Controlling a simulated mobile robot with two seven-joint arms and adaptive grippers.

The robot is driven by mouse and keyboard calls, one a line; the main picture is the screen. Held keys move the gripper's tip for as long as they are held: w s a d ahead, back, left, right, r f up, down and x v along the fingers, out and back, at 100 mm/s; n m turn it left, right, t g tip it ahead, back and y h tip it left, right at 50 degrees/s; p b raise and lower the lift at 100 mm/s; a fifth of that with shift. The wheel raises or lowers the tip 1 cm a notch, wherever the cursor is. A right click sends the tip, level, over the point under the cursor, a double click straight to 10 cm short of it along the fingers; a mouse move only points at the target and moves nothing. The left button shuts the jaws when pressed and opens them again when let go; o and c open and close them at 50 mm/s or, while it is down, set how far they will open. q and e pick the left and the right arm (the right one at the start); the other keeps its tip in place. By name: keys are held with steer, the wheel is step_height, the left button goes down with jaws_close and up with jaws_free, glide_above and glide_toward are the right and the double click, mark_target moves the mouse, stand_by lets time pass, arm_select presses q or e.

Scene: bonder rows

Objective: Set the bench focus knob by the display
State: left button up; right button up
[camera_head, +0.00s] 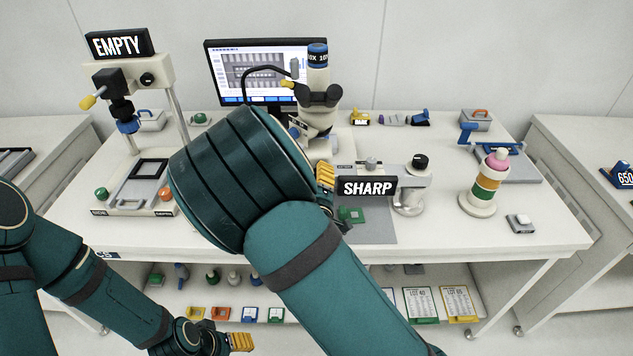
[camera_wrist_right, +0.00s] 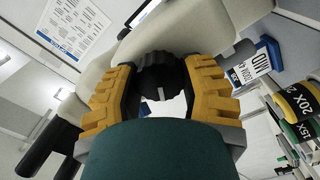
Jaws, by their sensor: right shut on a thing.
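The microscope (camera_head: 318,118) stands on the middle bench, in front of the monitor. In the right wrist view a black ribbed focus knob (camera_wrist_right: 160,80) with a white index mark sits on its pale body. My right gripper (camera_wrist_right: 160,92) is shut on this knob, with yellow fingers on both sides. In the head view my right arm hides the knob; some yellow of the right gripper (camera_head: 325,178) shows. The display (camera_head: 367,186) reads "SHARP". My left gripper (camera_head: 240,342) hangs low in front of the bench, apart from everything; its finger gap is unclear.
A press-like station (camera_head: 136,185) with an "EMPTY" sign (camera_head: 119,43) stands at the left. The monitor (camera_head: 262,72) is behind. A stand with a black knob (camera_head: 420,162) and a ring stack (camera_head: 487,185) are at the right. Bare bench (camera_head: 545,225) lies at front right.

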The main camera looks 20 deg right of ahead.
steer(key=shift+d+r+m+b, duration=0.15)
steer(key=shift+m+b, duration=0.4)
steer(key=shift+m, duration=0.65)
steer(key=o, duration=1.2)
steer(key=v, duration=0.7)
steer(key=shift+s, duration=0.25)
